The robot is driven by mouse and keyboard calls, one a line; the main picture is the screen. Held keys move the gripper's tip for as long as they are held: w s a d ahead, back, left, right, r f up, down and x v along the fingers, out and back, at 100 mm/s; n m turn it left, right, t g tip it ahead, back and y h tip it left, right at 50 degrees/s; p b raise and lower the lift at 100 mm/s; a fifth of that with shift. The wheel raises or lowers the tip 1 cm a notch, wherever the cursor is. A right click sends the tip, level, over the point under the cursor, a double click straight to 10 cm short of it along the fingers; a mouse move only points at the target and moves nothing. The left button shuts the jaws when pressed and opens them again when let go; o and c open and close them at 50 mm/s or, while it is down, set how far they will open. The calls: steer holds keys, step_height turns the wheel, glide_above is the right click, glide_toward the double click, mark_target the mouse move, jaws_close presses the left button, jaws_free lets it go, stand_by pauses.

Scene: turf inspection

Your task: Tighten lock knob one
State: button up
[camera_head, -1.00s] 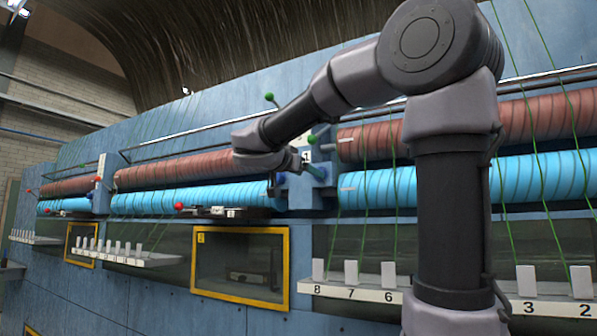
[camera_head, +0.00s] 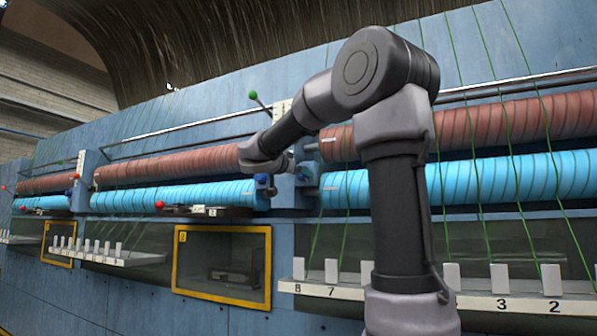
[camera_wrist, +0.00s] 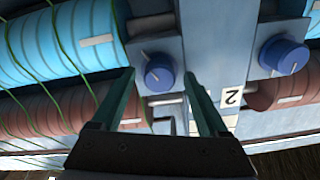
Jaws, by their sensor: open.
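Two blue lock knobs, each with a pale pointer mark, show in the wrist view: one (camera_wrist: 158,75) near the middle and one (camera_wrist: 283,55) at the right. A white label with a 2 (camera_wrist: 232,97) lies between them, rotated in the picture. I cannot tell which knob is number one. My gripper (camera_wrist: 158,88) is open, its two green fingers on either side of the middle knob in the picture; no contact is visible. In the head view a blue knob (camera_head: 261,178) shows on the post between the rollers, and my arm mostly hides the gripper.
Red rollers (camera_head: 490,122) and blue rollers (camera_head: 520,178) with green yarns run along the blue machine. A green-ball lever (camera_head: 252,95) rises near my arm. A numbered ledge (camera_head: 420,300) and a yellow-framed window (camera_head: 222,298) are below.

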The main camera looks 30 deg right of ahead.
jaws_close()
steer(key=shift+n, duration=0.4)
steer(key=n, duration=2.8)
steer(key=shift+r+n, duration=0.15)
steer(key=shift+n, duration=0.55)
